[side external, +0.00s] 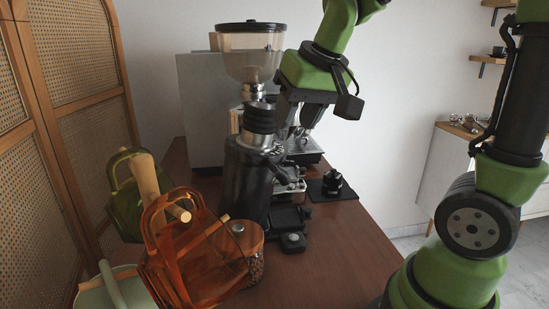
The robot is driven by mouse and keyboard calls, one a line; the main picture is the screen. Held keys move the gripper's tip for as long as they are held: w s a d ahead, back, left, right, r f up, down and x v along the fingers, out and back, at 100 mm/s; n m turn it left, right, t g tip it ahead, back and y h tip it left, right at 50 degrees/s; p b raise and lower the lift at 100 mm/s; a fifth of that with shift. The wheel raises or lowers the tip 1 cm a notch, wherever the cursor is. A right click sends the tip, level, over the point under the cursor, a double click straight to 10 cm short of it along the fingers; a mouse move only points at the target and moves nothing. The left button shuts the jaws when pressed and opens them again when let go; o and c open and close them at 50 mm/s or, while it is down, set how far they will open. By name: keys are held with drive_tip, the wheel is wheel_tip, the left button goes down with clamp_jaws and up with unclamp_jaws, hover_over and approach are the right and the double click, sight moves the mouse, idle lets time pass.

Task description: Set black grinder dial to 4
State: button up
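The black grinder (245,185) stands on the wooden counter, with a clear bean hopper (250,55) on top. Its dial looks to be the black ribbed collar (259,119) below the hopper; the numbers on it are too small to read. My gripper (296,122) points down just right of the collar, at about its height. Its two dark fingers look spread apart with nothing between them. I cannot tell whether the nearer finger touches the grinder.
A light-coloured espresso machine (200,105) stands behind the grinder. An amber pitcher (195,260), a green pitcher (125,205) and a jar of beans (247,245) crowd the front left. A tamper (332,182) rests on a black mat. The counter's right front (335,250) is clear.

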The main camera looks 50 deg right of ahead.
sight(273, 164)
drive_tip(key=x, duration=0.3)
drive_tip(key=d+x, duration=0.1)
drive_tip(key=x, duration=0.7)
drive_tip(key=shift+w+d, duration=0.2)
drive_tip(key=shift+w, duration=0.3)
clamp_jaws()
